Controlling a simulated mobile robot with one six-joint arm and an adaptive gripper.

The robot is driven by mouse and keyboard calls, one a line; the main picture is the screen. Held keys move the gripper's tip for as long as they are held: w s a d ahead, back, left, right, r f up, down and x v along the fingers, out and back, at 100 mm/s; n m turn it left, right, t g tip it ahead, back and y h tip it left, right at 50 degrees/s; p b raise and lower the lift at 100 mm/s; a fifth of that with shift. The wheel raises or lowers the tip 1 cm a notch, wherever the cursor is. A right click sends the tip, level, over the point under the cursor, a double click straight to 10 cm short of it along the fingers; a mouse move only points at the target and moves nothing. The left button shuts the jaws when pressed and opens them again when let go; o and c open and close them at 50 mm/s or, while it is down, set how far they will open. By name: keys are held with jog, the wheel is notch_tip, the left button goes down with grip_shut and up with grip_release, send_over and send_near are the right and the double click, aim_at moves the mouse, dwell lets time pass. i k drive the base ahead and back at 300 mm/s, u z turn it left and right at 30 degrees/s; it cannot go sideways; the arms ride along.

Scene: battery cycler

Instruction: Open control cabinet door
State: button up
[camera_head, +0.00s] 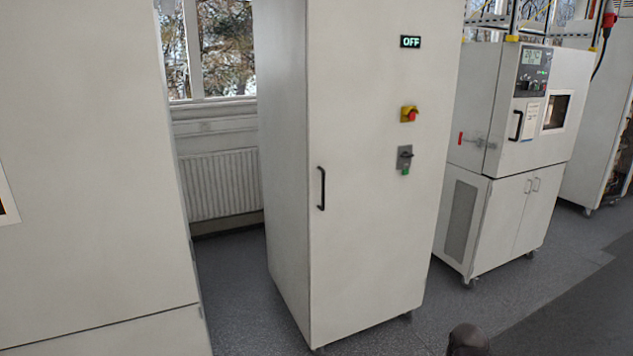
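The control cabinet (285,150) is a tall, light grey box on the floor in the middle of the view. Its door (365,240) faces me and looks shut. A black vertical handle (321,188) sits near the door's left edge. On the door are a display reading OFF (410,42), a red and yellow emergency stop (409,114) and a grey switch with a green part (405,159). A dark rounded part at the bottom edge, right of centre, may be mine. My gripper's fingers are not seen.
A large light cabinet (90,150) stands close on the left. A test chamber (525,120) on a wheeled base cabinet (500,220) stands to the right. A radiator (222,185) and a window (225,50) are behind. The floor (540,300) at front right is clear.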

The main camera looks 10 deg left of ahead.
aim_at(372, 226)
jog(key=u, duration=0.65)
jog(key=i, duration=1)
jog(key=u, duration=0.55)
